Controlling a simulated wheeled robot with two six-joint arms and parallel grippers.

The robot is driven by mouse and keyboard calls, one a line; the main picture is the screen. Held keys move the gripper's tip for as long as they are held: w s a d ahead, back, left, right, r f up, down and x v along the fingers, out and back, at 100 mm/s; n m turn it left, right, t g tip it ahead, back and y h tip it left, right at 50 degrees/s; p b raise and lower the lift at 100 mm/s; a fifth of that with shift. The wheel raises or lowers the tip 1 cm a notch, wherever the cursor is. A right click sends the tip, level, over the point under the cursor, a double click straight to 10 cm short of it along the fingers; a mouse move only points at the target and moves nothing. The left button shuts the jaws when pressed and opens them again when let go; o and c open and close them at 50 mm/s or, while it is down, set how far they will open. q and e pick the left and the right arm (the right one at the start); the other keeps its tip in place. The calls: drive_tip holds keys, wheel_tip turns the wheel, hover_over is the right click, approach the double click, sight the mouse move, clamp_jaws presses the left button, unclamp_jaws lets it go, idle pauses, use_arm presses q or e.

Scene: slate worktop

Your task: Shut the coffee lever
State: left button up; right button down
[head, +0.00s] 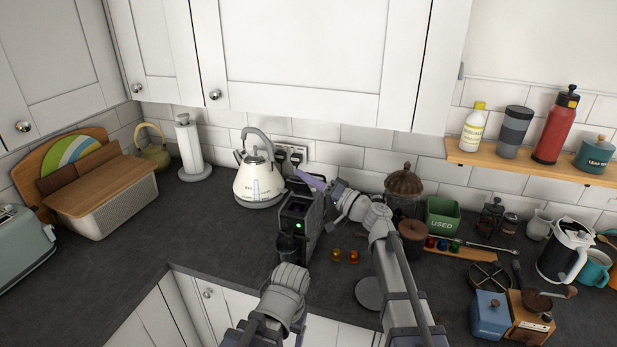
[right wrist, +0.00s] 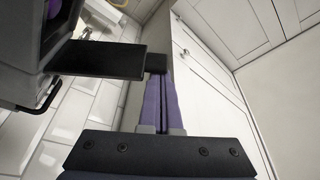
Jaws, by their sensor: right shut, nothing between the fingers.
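The coffee machine (head: 296,228) is a dark, narrow unit with a green light on its front, standing on the worktop in the middle of the head view. In the right wrist view, its dark flat lever (right wrist: 100,59) sticks out from the machine's body (right wrist: 32,50) at the left. My right gripper (head: 309,181) is shut and empty at the top of the machine. In the right wrist view its purple fingers (right wrist: 156,65) have their dark tips right at the lever's free end; I cannot tell whether they touch. My left gripper's fingers are not visible; only left arm links show.
A cream kettle (head: 258,183) stands close behind the machine on the left. Two small capsules (head: 345,256) lie to its right. A lidded jar (head: 404,190) and a green box (head: 442,216) stand farther right. Bare worktop (head: 205,225) lies to the left.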

sight(298, 217)
drive_tip(key=s+f+n+g+y+b, duration=0.1)
drive_tip(key=s+f+n+b, duration=0.1)
drive_tip(key=f+n+b, duration=0.1)
drive_tip(key=s+a+f+n+g+y+b, duration=0.1)
drive_tip(key=f+n+b, duration=0.2)
drive_tip(key=n+b, duration=0.1)
drive_tip(key=s+f+n+g+y+b, duration=0.1)
drive_tip(key=s+f+n+b, duration=0.1)
drive_tip(key=f+n+b, duration=0.1)
drive_tip(key=shift+s+a+n+g+y+b, duration=0.15)
drive_tip(key=shift+a+n+g+b, duration=0.1)
drive_tip(key=shift+n, duration=0.45)
drive_tip(key=shift+s+a+n+g+y+b, duration=0.15)
drive_tip(key=shift+n+b, duration=0.05)
drive_tip(key=shift+n, duration=0.5)
drive_tip(key=shift+s+f+b, duration=0.1)
drive_tip(key=shift+f+b, duration=0.35)
drive_tip(key=shift+b, duration=0.05)
drive_tip(key=shift+r+p, duration=0.45)
drive_tip(key=shift+p, duration=0.05)
drive_tip(key=s+d, duration=0.3)
drive_tip(key=d, duration=0.6)
